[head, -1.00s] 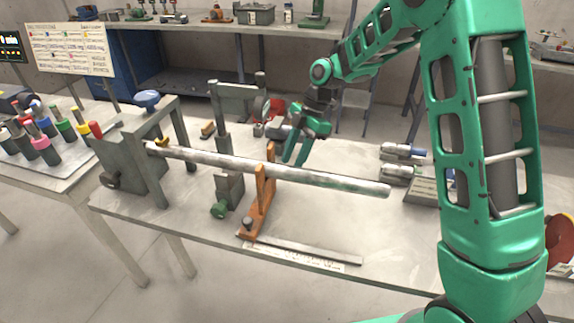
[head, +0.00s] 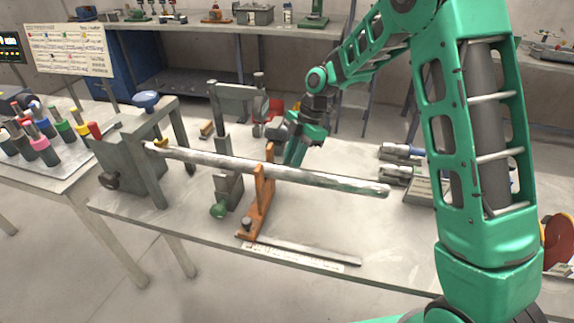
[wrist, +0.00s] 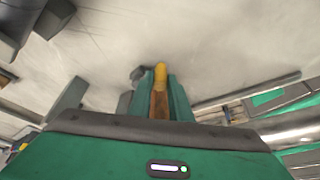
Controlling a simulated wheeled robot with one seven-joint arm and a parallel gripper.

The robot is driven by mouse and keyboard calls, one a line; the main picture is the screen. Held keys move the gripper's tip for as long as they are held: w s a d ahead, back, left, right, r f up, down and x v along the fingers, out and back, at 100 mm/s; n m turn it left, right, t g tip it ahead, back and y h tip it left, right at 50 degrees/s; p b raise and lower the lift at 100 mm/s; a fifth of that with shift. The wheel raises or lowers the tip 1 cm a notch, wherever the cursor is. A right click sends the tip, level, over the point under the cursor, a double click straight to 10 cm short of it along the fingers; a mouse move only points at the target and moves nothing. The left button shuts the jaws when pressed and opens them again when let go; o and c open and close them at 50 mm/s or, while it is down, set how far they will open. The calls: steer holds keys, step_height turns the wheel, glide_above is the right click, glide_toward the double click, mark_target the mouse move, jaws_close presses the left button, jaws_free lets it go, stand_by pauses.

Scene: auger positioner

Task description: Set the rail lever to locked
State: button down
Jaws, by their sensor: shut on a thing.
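My gripper (head: 291,158) is behind the long metal rod in the head view, beside the orange rod support (head: 262,195). In the wrist view, my gripper (wrist: 160,95) is shut on a narrow brown-orange lever (wrist: 159,104) with a yellow tip (wrist: 160,73). This looks like the rail lever. In the head view the lever is hidden by the fingers and the rod. Its locked or unlocked marking cannot be read.
The long rod (head: 330,179) runs from the grey stand (head: 135,165) across the orange support. A grey clamp post (head: 220,120) with a green knob stands left of my gripper. Metal cylinders (head: 398,174) lie to the right. The front right tabletop is mostly clear.

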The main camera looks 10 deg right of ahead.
steer(key=w+n, duration=0.1)
steer(key=n, duration=0.2)
steer(key=shift+w+a+r+g+h, duration=0.1)
steer(key=shift+w+g+h, duration=0.2)
steer(key=shift+w+g, duration=0.1)
steer(key=shift+w+n+g+h, duration=0.3)
steer(key=shift+w+n, duration=0.35)
steer(key=shift+n, duration=0.4)
steer(key=shift+w+n+g+h, duration=0.2)
steer(key=shift+w+n+h, duration=0.3)
steer(key=shift+n, duration=0.55)
steer(key=shift+w, duration=0.15)
steer(key=c, duration=1.6)
jaws_free()
steer(key=shift+c, duration=0.2)
steer(key=v, duration=1)
steer(key=shift+w+r, duration=0.2)
steer(key=shift+r, duration=0.15)
steer(key=shift+c, duration=0.6)
